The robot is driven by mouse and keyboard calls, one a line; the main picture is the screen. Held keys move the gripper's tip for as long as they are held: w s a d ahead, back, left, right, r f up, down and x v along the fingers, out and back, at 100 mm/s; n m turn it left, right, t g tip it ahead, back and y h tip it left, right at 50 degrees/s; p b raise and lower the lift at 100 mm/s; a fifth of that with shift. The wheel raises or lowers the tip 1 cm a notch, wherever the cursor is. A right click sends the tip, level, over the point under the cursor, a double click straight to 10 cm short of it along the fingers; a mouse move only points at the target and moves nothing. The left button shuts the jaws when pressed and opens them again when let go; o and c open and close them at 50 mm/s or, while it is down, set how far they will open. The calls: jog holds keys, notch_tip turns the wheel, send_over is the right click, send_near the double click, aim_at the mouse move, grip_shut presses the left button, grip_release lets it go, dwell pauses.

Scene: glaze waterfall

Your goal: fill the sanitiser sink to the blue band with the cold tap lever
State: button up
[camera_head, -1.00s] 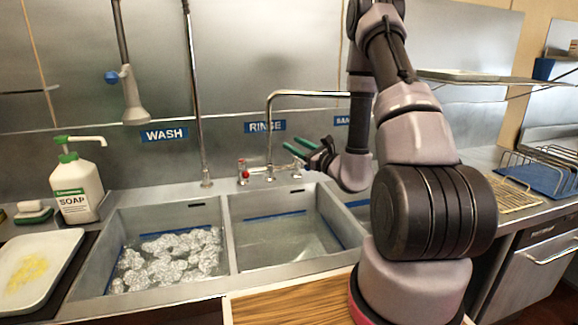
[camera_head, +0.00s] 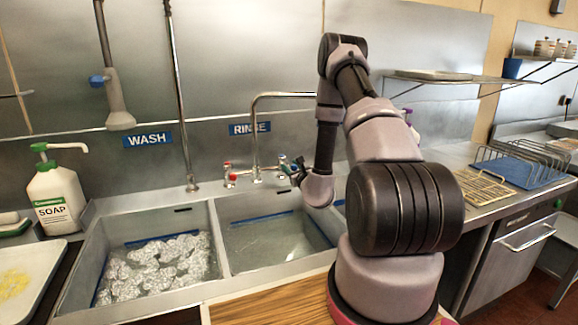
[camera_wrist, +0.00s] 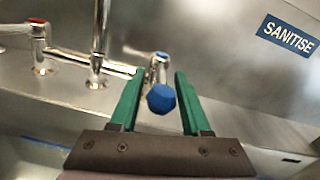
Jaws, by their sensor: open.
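The cold tap lever with its blue knob (camera_wrist: 161,98) stands between the two green fingers of my gripper (camera_wrist: 154,90) in the wrist view. My gripper is open, and a gap shows between the knob and the right finger. In the head view my gripper (camera_head: 289,166) is at the tap behind the rinse basin. The red-marked hot lever (camera_wrist: 40,45) is to the left on the same chrome tap (camera_wrist: 95,65). The SANITISE sign (camera_wrist: 287,37) is on the back wall at the right. The sanitiser sink is mostly hidden behind my arm in the head view; its water level cannot be seen.
The rinse basin (camera_head: 225,212) and the wash basin (camera_head: 85,262) with suds lie left of my arm. A soap bottle (camera_head: 57,200) and a tray (camera_head: 18,290) are at the far left. Wire racks (camera_head: 520,160) stand on the right counter.

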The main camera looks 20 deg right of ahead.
jog(key=shift+w, duration=0.8)
grip_shut()
jog(key=shift+a, duration=0.1)
dwell(0.8)
